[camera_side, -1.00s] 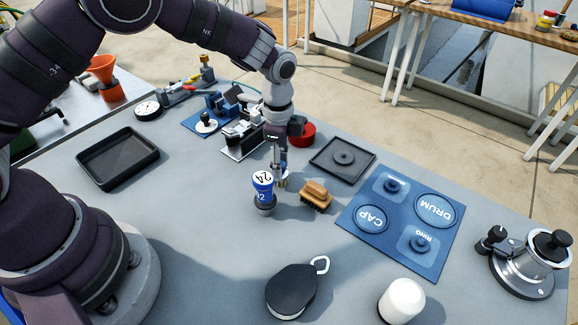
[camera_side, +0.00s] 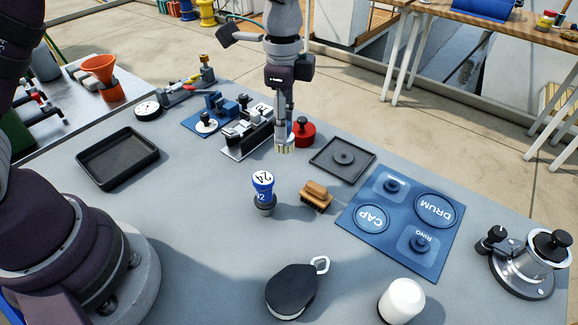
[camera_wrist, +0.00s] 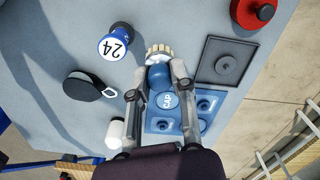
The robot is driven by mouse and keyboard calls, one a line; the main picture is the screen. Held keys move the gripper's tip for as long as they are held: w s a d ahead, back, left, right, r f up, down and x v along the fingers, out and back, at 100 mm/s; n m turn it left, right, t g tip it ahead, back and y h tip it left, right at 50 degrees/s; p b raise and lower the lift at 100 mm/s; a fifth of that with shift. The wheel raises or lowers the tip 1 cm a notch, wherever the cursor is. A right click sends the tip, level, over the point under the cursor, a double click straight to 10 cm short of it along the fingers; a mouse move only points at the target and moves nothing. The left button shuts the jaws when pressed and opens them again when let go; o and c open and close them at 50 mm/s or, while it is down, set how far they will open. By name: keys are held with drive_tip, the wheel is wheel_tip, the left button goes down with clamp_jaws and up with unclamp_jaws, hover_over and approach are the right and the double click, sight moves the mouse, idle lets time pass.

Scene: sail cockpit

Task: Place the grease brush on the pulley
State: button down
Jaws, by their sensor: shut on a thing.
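My gripper (camera_side: 284,138) is shut on the grease brush, which has a blue body (camera_wrist: 157,76) and cream bristles (camera_side: 284,150) pointing down. The bristles also show in the wrist view (camera_wrist: 159,50), just beyond the fingertips. The brush is held in the air, clear of the table. The pulley (camera_side: 291,291), a black rounded block with a pale hook, lies at the front middle of the table. In the wrist view the pulley (camera_wrist: 82,84) is left of my gripper, apart from the brush.
A white cylinder (camera_side: 402,301) stands right of the pulley. A blue labelled mat (camera_side: 388,248) and a black square tray (camera_side: 322,158) lie to the right.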

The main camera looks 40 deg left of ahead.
drive_tip(key=s+d, duration=0.7)
drive_tip(key=d, duration=0.2)
hover_over(294, 285)
wheel_tip(294, 285, down, 7)
drive_tip(key=shift+r, duration=0.15)
drive_tip(key=shift+f, duration=0.2)
drive_tip(key=c, duration=1)
unclamp_jaws()
drive_tip(key=shift+o, duration=0.2)
